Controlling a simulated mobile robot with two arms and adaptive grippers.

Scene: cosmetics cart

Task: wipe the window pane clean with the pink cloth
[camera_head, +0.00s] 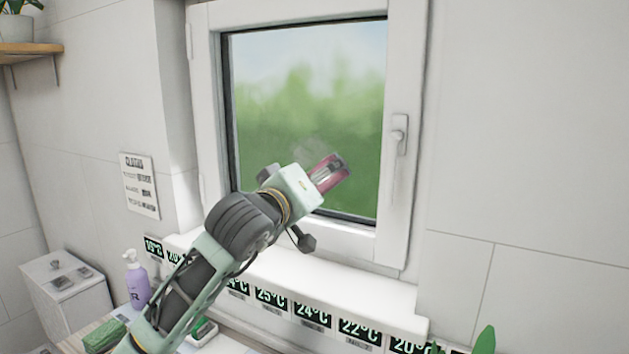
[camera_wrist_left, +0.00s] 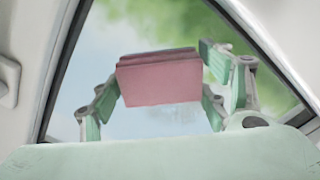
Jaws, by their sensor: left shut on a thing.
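The window pane (camera_head: 300,85) is set in a white frame and shows blurred green and sky behind it. A faint greyish smudge (camera_head: 312,147) is on its lower part, just above my gripper. My left gripper (camera_head: 331,170) is in front of the lower right of the pane, shut on the folded pink cloth (camera_head: 342,177). In the left wrist view the cloth (camera_wrist_left: 160,82) sits between the green-padded fingers, with the pane (camera_wrist_left: 110,40) behind it. I cannot tell whether the cloth touches the glass. My right gripper is in neither view.
The window handle (camera_head: 398,138) is on the right of the frame. A white sill (camera_head: 330,286) with several temperature labels runs below. A purple pump bottle (camera_head: 137,283) and a green sponge-like block (camera_head: 104,337) are at lower left. Leaf tips (camera_head: 485,340) rise at lower right.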

